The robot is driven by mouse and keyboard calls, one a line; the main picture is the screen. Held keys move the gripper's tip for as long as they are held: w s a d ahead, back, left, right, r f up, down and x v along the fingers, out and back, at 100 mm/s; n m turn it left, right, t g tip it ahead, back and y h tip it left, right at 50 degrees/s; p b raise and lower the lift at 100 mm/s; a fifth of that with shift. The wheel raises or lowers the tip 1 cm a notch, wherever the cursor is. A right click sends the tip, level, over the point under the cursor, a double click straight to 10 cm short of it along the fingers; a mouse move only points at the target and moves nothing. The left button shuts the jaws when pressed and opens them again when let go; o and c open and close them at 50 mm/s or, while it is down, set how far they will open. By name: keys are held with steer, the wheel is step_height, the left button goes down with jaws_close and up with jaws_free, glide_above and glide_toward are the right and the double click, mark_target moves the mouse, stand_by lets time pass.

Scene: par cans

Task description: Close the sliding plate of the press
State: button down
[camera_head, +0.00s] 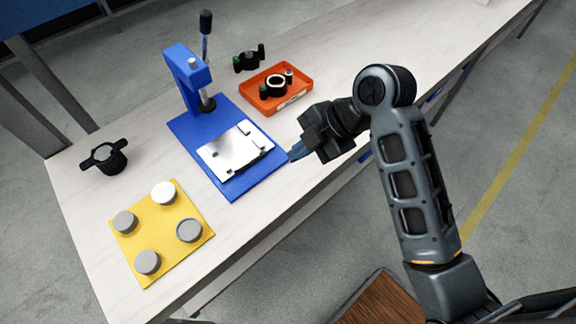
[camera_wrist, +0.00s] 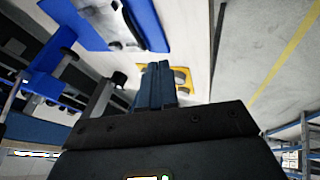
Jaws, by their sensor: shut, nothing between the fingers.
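The blue press (camera_head: 186,78) stands on the table with its lever (camera_head: 206,32) upright at the back. Its silver sliding plate (camera_head: 231,148) lies on the front part of the blue base (camera_head: 243,184), out in front of the press column and ram. My gripper (camera_head: 293,154) is shut and empty, just right of the plate's front corner, close to the base's right edge. I cannot tell whether it touches the base. In the wrist view the shut fingers (camera_wrist: 156,85) point toward the table, with the blue base (camera_wrist: 148,24) above them.
An orange tray (camera_head: 257,101) holding a black part stands right of the press, with another black part (camera_head: 249,58) behind it. A yellow board (camera_head: 152,255) with several grey discs lies front left. A black handled part (camera_head: 106,157) stands at the left. The table's front edge runs below my gripper.

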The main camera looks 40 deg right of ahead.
steer(key=x, duration=0.9)
steer(key=shift+f, duration=0.1)
steer(key=w, duration=0.1)
steer(key=w+f+p, duration=0.1)
steer(key=w, duration=0.1)
steer(key=shift+w+a, duration=0.1)
steer(key=shift+w+f, duration=0.2)
steer(key=shift+w, duration=0.35)
steer(key=shift+w, duration=0.1)
steer(key=b, duration=0.4)
glide_above(238, 147)
steer(key=shift+s+f, duration=0.1)
steer(key=shift+s, duration=0.35)
steer(key=shift+w, duration=0.3)
steer(key=shift+w+r, duration=0.2)
steer(key=shift+r, duration=0.05)
